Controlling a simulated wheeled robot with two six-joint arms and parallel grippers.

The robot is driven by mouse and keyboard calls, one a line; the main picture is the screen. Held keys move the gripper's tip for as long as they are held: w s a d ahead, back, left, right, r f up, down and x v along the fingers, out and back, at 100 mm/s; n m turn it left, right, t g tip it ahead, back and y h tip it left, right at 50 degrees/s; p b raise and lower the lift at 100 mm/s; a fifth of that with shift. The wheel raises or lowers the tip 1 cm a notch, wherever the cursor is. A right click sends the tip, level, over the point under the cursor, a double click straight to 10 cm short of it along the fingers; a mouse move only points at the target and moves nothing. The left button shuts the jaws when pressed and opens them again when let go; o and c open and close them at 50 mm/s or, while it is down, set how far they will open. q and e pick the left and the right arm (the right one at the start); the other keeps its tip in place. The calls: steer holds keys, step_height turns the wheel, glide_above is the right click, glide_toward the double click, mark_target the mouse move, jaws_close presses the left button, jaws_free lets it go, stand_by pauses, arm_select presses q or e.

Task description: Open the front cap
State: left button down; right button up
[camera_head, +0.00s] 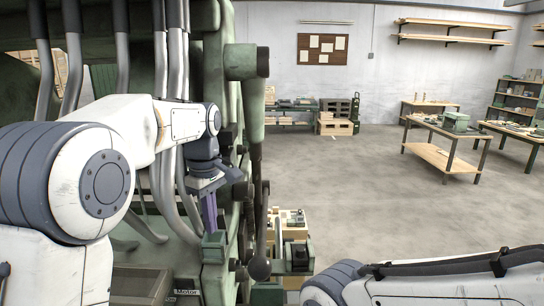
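A large green machine (247,62) with bent metal pipes fills the left side of the head view. I cannot tell for certain which of its parts is the front cap. My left arm reaches across in front of the pipes, and my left gripper (210,212) points down beside the machine's side. Its fingers are small and dark, close above a small green block (215,246), and I cannot tell whether they touch it. Whether the fingers are open or shut does not show. My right arm crosses the bottom right corner; its gripper is out of view.
A dark lever with a round knob (259,268) hangs just right of the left gripper. Wooden crates (335,127) stand by the back wall. A wooden worktable (447,158) stands at the right. The grey floor (350,185) between is clear.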

arm_select(q)
steer(key=shift+w+f+p, duration=0.25)
steer(key=shift+w+p, duration=0.5)
steer(key=shift+p, duration=0.05)
steer(key=shift+f, duration=0.1)
steer(key=shift+s+f+b, duration=0.2)
steer(key=shift+s+b, duration=0.4)
steer(key=shift+s, duration=0.05)
steer(key=shift+s+r, duration=0.15)
steer(key=shift+s, duration=0.6)
steer(key=shift+r, duration=0.1)
step_height(320, 180, up, 8)
steer(key=p, duration=0.7)
steer(key=shift+p, duration=0.3)
steer(key=shift+w+r, duration=0.1)
